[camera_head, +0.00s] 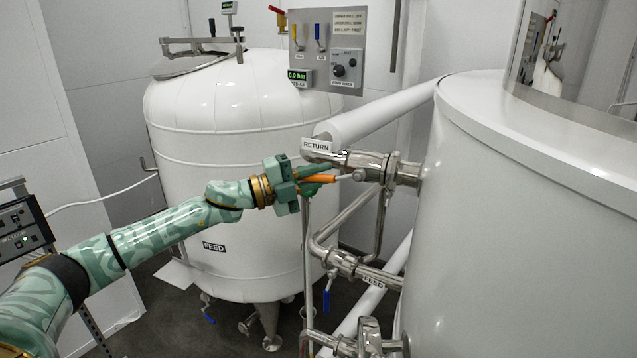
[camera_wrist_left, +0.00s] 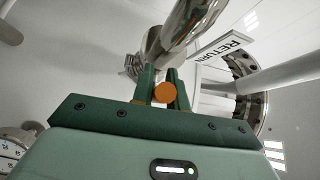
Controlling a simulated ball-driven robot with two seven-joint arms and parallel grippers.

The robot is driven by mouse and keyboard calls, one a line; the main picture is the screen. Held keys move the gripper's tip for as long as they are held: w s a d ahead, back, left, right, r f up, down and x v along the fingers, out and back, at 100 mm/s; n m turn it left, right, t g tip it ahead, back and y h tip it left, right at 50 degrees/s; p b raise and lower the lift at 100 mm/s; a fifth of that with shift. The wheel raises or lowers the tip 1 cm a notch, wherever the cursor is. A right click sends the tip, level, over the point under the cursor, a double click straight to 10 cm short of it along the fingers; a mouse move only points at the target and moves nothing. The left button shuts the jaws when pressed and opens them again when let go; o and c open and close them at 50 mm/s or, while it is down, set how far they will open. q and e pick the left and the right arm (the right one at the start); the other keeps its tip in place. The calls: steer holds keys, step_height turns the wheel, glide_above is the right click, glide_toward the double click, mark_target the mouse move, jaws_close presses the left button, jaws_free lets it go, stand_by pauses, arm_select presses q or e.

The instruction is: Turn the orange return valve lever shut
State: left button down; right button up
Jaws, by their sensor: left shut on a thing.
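The orange return valve lever (camera_head: 321,179) lies roughly level, just below the steel return pipe (camera_head: 352,159) with its RETURN label (camera_head: 317,146). My left gripper (camera_head: 318,177) reaches in from the left and is shut on the lever. In the left wrist view, the lever's round orange end (camera_wrist_left: 164,92) sits between the two green fingers, and the RETURN label (camera_wrist_left: 222,49) is above right. The fingers hide part of the lever. My right gripper is in neither view.
A white FEED tank (camera_head: 215,200) stands behind my left arm. A large white tank (camera_head: 520,210) fills the right side. Below are feed pipes with a blue lever (camera_head: 326,300). A panel (camera_head: 328,50) with small levers hangs on the back wall. A dark device (camera_head: 22,232) is at far left.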

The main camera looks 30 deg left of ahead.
arm_select(q)
steer(key=d+f+n+t+y+b, duration=0.3)
steer(key=d+n+t+y+b, duration=0.1)
steer(key=n, duration=0.9)
steer(key=d+f+n+t+y+b, duration=0.4)
steer(key=n+t+y+b, duration=0.2)
steer(key=n+y, duration=0.5)
steer(key=shift+w+n+t, duration=0.35)
steer(key=shift+n+t, duration=0.55)
steer(key=shift+n, duration=0.3)
steer(key=shift+y, duration=0.5)
steer(key=c, duration=1.4)
jaws_free()
steer(key=shift+d, duration=0.1)
steer(key=b+v, duration=0.2)
steer(key=v, duration=0.5)
steer(key=shift+s+f, duration=0.1)
steer(key=shift+s, duration=0.05)
